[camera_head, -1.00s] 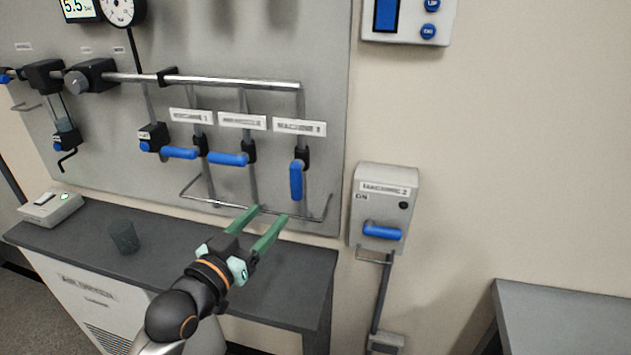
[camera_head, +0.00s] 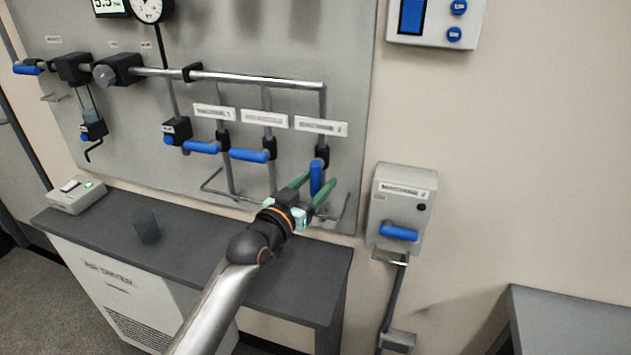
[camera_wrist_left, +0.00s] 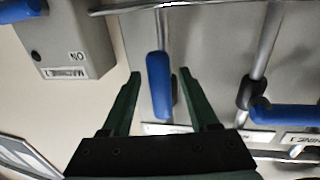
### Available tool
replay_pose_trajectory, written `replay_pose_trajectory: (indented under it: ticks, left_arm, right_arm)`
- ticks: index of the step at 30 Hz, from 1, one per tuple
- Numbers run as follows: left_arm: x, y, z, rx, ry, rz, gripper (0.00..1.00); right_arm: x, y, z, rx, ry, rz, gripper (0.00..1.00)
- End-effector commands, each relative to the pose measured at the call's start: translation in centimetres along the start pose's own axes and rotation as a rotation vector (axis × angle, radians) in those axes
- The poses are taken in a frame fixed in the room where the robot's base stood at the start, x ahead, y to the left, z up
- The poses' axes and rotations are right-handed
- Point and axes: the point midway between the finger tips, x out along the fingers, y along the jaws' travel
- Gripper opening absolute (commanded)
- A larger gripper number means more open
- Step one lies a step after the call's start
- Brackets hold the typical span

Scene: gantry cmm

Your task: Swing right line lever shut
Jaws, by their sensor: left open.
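The right line lever (camera_head: 316,178) is a blue handle hanging straight down, in line with its pipe, below the rightmost label plate. My left gripper (camera_head: 319,181) is open, with its green fingers one on each side of this lever. In the left wrist view, the blue lever (camera_wrist_left: 159,86) stands between the two spread fingers (camera_wrist_left: 161,74), with gaps on both sides. Whether the fingers reach its full depth is hard to tell. My right gripper is not in view.
Two other blue levers, the left one (camera_head: 202,147) and the middle one (camera_head: 249,155), lie sideways across their pipes. A wire rail (camera_head: 236,206) runs below. A grey switch box (camera_head: 402,208) with a blue handle is right of the panel. A dark cup (camera_head: 146,227) stands on the bench.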

Motion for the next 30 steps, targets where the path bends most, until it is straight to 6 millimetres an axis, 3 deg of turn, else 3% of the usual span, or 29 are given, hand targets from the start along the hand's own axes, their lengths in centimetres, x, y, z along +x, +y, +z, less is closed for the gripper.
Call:
replay_pose_trajectory:
  ticks: [10,26,30]
  left_arm:
    - [0.30,0.03,-0.05,0.000,0.001,0.000,0.61]
    - [0.27,0.01,-0.01,0.000,0.000,0.000,0.02]
    - [0.27,0.00,0.00,0.000,0.000,0.000,0.00]
  right_arm:
    - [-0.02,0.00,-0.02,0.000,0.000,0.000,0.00]
    - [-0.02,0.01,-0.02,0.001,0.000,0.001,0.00]
    - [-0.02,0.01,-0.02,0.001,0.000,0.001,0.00]
